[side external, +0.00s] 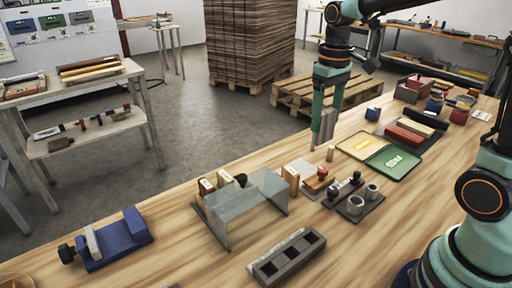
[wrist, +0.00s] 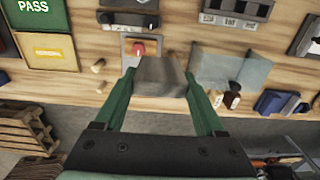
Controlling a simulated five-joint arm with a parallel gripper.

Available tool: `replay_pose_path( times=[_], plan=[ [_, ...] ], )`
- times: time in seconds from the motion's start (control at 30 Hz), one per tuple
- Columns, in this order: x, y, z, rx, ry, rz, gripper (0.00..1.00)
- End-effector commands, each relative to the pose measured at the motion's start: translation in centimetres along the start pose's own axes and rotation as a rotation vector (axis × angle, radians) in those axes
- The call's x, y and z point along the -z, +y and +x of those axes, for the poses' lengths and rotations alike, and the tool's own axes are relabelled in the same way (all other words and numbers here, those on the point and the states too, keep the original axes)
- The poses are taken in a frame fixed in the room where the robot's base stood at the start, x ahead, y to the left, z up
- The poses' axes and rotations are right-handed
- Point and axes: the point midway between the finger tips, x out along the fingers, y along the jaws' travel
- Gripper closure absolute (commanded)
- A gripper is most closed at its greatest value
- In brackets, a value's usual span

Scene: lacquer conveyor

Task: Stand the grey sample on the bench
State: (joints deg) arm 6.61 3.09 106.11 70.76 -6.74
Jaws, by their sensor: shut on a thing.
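My gripper (side external: 322,125) points down over the wooden bench in the side view. It is shut on the grey sample (side external: 328,124), a plain grey block. In the wrist view, the sample (wrist: 160,76) sits between the two green fingers of my gripper (wrist: 159,85). The sample appears to be held above the bench (side external: 190,255); the exact gap under it cannot be told.
A small wooden peg (side external: 330,153) stands close to the gripper. A clear screen (side external: 247,207) and stamps stand nearer the camera. A blue vise (side external: 113,243) is at far left. Bare bench lies between the vise and screen.

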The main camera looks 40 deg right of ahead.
Motion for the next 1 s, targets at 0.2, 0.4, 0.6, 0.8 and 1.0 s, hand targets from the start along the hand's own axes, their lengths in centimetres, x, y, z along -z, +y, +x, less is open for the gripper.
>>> replay_pose_path(
  times=[0.2, 0.4, 0.6, 0.8, 1.0],
  plan=[
    [-1.4, 9.4, -0.5, 0.000, 0.000, 0.018, 0.84],
    [-4.5, 16.9, -1.0, 0.000, 0.000, 0.015, 0.84],
    [-7.1, 21.1, -1.2, 0.000, 0.000, 0.009, 0.84],
    [-8.0, 22.2, -0.3, 0.002, -0.003, 0.003, 0.84],
    [-8.1, 22.2, 4.0, 0.005, -0.006, 0.002, 0.84]
  ],
)
